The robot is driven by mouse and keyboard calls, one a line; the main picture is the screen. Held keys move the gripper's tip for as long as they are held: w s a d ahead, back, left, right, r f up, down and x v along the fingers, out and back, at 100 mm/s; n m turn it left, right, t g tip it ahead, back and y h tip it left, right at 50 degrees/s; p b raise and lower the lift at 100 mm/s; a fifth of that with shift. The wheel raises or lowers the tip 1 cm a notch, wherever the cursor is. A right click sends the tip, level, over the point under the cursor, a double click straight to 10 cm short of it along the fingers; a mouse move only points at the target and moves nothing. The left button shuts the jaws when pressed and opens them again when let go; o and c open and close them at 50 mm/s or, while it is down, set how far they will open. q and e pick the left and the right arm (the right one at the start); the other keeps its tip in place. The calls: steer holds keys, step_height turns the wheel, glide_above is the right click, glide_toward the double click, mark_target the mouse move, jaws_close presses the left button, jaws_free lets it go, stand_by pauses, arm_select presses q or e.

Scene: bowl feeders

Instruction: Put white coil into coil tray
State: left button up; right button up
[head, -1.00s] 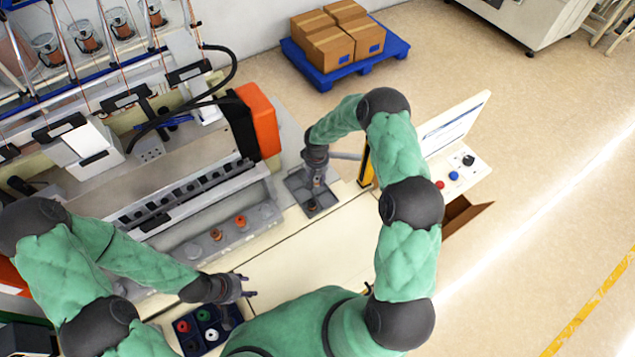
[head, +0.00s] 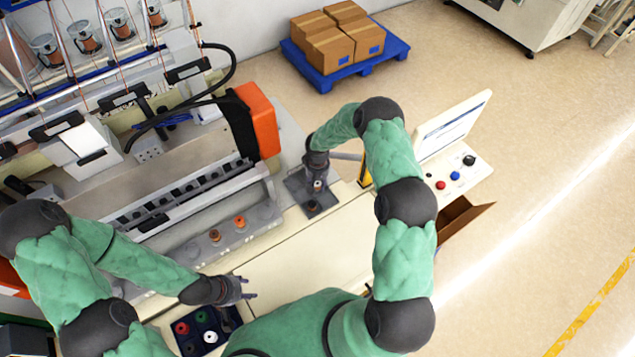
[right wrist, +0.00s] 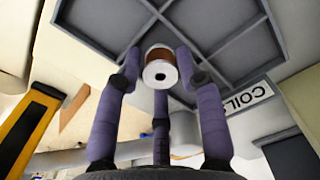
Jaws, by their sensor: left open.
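The white coil (right wrist: 160,72) has a white end and a copper-brown body. In the right wrist view it sits between the fingertips of my right gripper (right wrist: 159,65), which is shut on it. The coil tray (right wrist: 85,22) is grey with dividers and a "COIL" label, and lies behind the coil in that view. In the head view my right gripper (head: 317,178) is over the tray (head: 327,200). The coil's height above the tray floor is hard to tell. My left gripper (head: 245,290) is open and empty, above the table near the dark parts box.
A brownish piece (head: 312,206) is in the coil tray. Orange pieces (head: 239,221) stand on the machine ledge. A yellow-black post (head: 365,172) rises right of the tray. The table middle is clear.

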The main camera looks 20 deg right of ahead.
mark_target(317, 183)
arm_select(q)
steer(key=shift+r, duration=0.15)
arm_select(e)
steer(key=shift+r, duration=0.15)
